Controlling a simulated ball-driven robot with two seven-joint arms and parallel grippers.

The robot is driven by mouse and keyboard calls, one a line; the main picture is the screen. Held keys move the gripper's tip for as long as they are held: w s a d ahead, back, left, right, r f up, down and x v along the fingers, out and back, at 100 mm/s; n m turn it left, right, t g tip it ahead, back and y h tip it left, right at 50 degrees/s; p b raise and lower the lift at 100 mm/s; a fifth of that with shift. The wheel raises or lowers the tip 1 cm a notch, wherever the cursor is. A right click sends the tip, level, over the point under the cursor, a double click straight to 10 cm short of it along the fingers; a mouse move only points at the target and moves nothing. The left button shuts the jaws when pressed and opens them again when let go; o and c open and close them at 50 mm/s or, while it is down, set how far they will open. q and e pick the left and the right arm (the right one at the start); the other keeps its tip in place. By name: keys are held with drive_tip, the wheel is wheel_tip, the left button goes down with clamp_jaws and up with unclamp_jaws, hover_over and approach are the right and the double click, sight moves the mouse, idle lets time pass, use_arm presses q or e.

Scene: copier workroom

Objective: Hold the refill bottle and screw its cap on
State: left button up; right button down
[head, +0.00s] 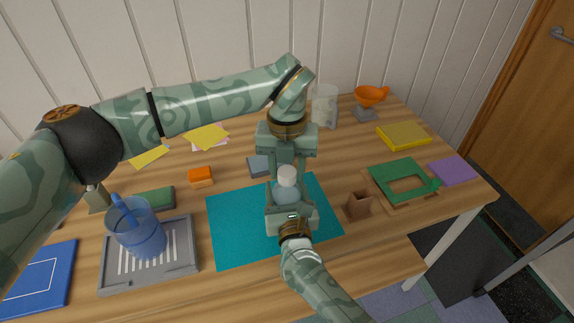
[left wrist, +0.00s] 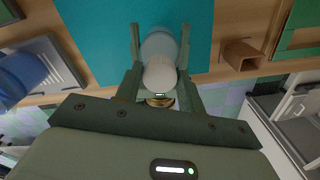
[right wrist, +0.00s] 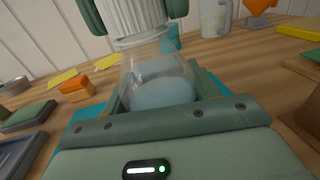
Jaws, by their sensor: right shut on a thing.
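The refill bottle (right wrist: 155,80) is clear with pale blue liquid and stands upright over the teal mat (head: 232,232). My right gripper (head: 290,205) is shut on its body. The white ribbed cap (right wrist: 130,15) is at the bottle's mouth; I cannot tell how far it is threaded. It shows from above in the left wrist view (left wrist: 160,75). My left gripper (head: 287,160) comes down from above, its fingers open on either side of the cap, with small gaps beside it. The right gripper hides the lower bottle.
A brown open box (head: 358,205) stands close right of the mat. A green frame (head: 402,170) lies farther right. A grey tray (head: 108,272) with a blue cup (head: 140,238) is at left. An orange block (head: 200,175) and a clear jug (head: 325,105) stand behind.

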use_arm(q)
drive_tip(key=c, duration=0.4)
drive_tip(key=shift+c, duration=0.3)
drive_tip(key=o, duration=1.2)
drive_tip(key=shift+c, duration=0.2)
wheel_tip(320, 180, up, 12)
use_arm(e)
drive_tip(key=shift+c, duration=1.6)
unclamp_jaws()
